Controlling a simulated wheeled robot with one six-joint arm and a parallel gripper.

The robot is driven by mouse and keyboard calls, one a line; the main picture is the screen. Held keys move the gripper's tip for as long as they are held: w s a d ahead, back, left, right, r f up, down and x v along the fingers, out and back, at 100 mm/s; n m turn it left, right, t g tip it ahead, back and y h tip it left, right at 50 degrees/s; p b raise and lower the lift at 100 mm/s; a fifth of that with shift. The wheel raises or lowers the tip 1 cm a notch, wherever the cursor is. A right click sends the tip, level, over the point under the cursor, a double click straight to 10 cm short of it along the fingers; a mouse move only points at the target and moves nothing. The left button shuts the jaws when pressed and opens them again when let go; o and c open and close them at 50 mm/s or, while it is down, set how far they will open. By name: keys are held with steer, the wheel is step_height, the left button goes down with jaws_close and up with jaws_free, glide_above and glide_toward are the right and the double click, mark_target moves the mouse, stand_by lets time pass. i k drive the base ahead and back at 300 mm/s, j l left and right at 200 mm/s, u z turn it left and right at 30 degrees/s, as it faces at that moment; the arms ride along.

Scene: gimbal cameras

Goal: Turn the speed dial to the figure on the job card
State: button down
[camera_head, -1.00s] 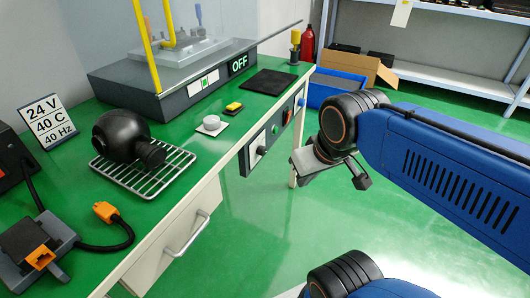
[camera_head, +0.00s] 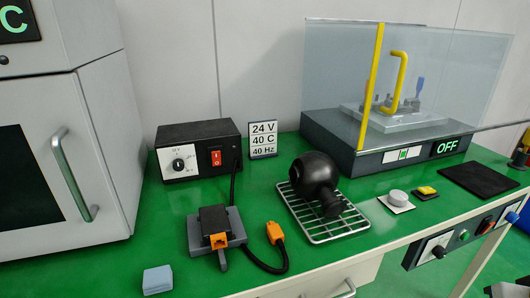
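The job card (camera_head: 263,140) stands upright at the back of the green bench and reads 24 V, 40 C, 40 Hz. A control panel (camera_head: 463,240) on the bench's front edge at the right carries a dark knob with a light face (camera_head: 438,251); its scale is too small to read. A black power box (camera_head: 199,149) left of the card has a white-faced dial (camera_head: 179,164) and a red switch. I cannot tell by label which is the speed dial. Only a grey piece of my gripper (camera_head: 508,289) shows at the bottom right, below the panel, touching nothing visible; its fingers are hidden.
A black round flask-like object lies on a wire rack (camera_head: 323,238). A clear-shielded machine (camera_head: 400,143) shows OFF. A white round cap (camera_head: 398,198), a yellow button (camera_head: 427,190) and a black mat (camera_head: 484,181) lie nearby. An orange-plugged cable (camera_head: 275,233) curls in front; an oven-like cabinet (camera_head: 106,140) stands left.

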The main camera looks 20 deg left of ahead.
mark_target(438, 251)
steer(key=k+l+z, duration=0.3)
steer(key=z, duration=0.2)
steer(key=k+l+z, duration=0.45)
